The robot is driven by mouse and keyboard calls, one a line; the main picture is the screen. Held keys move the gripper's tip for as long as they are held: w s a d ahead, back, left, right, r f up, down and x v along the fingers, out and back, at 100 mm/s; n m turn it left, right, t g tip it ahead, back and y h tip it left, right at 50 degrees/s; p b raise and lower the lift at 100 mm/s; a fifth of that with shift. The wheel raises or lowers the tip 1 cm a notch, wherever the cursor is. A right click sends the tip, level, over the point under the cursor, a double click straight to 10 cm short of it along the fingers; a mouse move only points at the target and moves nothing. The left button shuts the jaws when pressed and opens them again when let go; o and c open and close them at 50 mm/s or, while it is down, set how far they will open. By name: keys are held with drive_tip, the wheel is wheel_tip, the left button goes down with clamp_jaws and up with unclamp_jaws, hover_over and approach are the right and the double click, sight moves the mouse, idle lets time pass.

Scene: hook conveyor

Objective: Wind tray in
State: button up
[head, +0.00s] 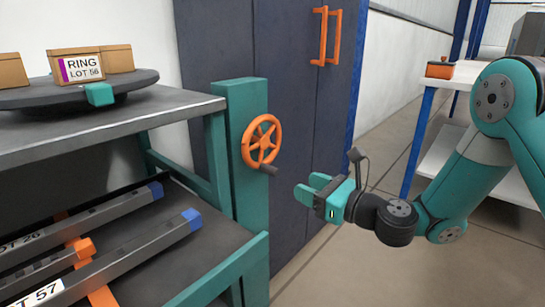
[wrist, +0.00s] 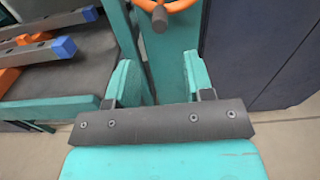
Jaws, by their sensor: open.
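An orange handwheel (head: 261,141) with a dark crank knob (head: 268,170) is mounted on a teal post (head: 240,150) at the shelf's front corner. My gripper (head: 308,189) is open and empty, to the right of the wheel and a little lower, apart from it. In the wrist view my gripper (wrist: 155,82) has its two teal fingers spread. The wheel's lower rim (wrist: 168,7) and the knob (wrist: 160,20) show at the top, beyond the fingertips. A round dark tray (head: 40,96) lies on the upper shelf, carrying several cardboard boxes, one labelled RING LOT 56.
A dark cabinet (head: 225,45) with orange handles (head: 326,38) stands behind. A white table (head: 462,75) is at the right. The floor between is open.

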sight(277, 173)
drive_tip(key=x, duration=1.1)
clamp_jaws()
